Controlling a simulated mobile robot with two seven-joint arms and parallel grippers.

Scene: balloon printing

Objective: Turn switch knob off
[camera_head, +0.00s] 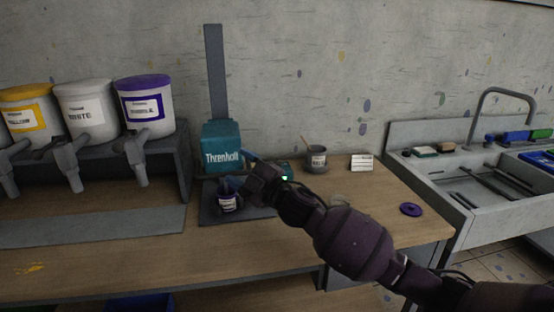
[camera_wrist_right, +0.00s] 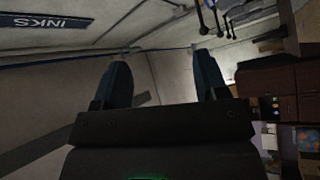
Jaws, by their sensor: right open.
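A teal mixing machine (camera_head: 220,146) lettered "Threnholl" stands on the wooden counter against a tall grey post. A small green light (camera_head: 285,178) glows low to its right, beside my right arm. I cannot make out the switch knob; my gripper and wrist cover part of that area. My right gripper (camera_head: 238,170) is in front of the machine, its blue fingers spread. In the right wrist view the right gripper (camera_wrist_right: 162,62) is open with nothing between its fingers. A small labelled jar (camera_head: 227,203) sits on the machine's dark base, just below the gripper. My left gripper is not in view.
White ink tubs with yellow, white and purple (camera_head: 144,82) lids stand on a grey rack at left. A grey cup (camera_head: 316,160), a white card (camera_head: 361,162) and a purple lid (camera_head: 411,209) are on the counter. A sink (camera_head: 470,185) is at right.

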